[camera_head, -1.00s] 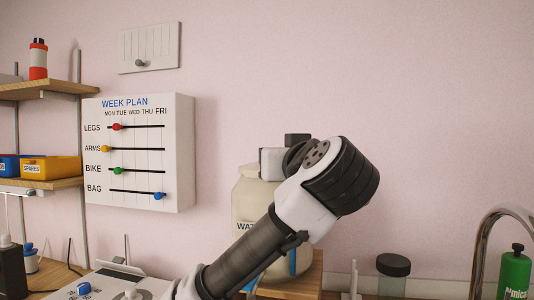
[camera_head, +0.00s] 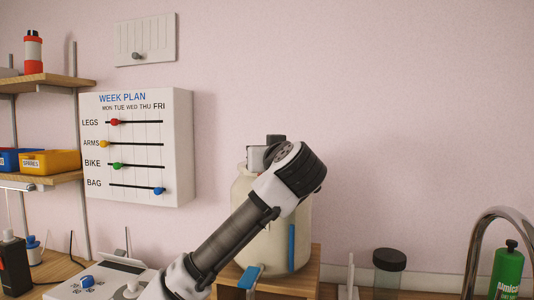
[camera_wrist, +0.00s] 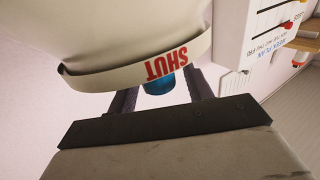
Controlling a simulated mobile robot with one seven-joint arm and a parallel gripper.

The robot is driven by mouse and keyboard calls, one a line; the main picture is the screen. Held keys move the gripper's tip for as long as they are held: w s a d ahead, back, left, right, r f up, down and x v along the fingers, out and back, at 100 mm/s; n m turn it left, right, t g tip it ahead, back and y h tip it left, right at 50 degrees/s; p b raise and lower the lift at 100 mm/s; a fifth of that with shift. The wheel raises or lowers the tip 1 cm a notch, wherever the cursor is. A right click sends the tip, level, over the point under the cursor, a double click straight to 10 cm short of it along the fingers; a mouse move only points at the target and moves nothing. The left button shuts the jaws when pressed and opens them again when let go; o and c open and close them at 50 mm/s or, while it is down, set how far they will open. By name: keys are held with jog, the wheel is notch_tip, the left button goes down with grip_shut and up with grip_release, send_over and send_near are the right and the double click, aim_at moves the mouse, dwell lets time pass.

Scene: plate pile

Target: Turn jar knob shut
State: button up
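The large cream jar (camera_head: 262,235) stands on a wooden block (camera_head: 313,267) behind my arm in the head view. A blue upright strip (camera_head: 291,248) shows on its front. In the wrist view the jar (camera_wrist: 160,25) fills the top, with a band reading SHUT in red (camera_wrist: 166,63), upside down. A blue knob (camera_wrist: 158,83) shows just below the band. My gripper (camera_wrist: 163,81) is open, with one finger on each side of the knob in the picture and gaps on both sides. I cannot tell how deep the knob sits between the fingers. My arm hides the gripper in the head view.
A white panel with knobs (camera_head: 95,285) lies at the lower left. A dark-lidded jar (camera_head: 389,268), a curved tap (camera_head: 476,235) and a green bottle (camera_head: 508,272) stand to the right. The WEEK PLAN board (camera_head: 140,190) hangs at left.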

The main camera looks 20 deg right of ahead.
jog(key=c, duration=0.9)
jog(key=shift+m+h, duration=0.3)
jog(key=shift+h, duration=0.2)
jog(key=m+g+h+p, duration=0.1)
jog(key=m+h, duration=0.1)
jog(key=h, duration=0.2)
jog(key=shift+m, duration=0.4)
jog(key=m+g+h+p, duration=0.2)
jog(key=h, duration=0.1)
jog(key=m+g+h+p, duration=0.2)
jog(key=m+g+h, duration=0.1)
jog(key=shift+r+h, duration=0.15)
jog(key=shift+h, duration=0.25)
jog(key=m+g+h+p, duration=0.1)
jog(key=m+g+p, duration=0.1)
jog(key=m+g, duration=0.1)
jog(key=m+g+h+p, duration=0.2)
jog(key=g, duration=0.3)
jog(key=shift+r+m+h, duration=0.1)
jog(key=shift+m+h, duration=0.2)
jog(key=shift+m, duration=0.1)
jog(key=shift+f+m+g+p, duration=0.2)
jog(key=shift+m+g+p, duration=1.55)
jog(key=shift+g, duration=1.05)
jog(key=shift+m+g, duration=0.25)
jog(key=shift+g, duration=0.15)
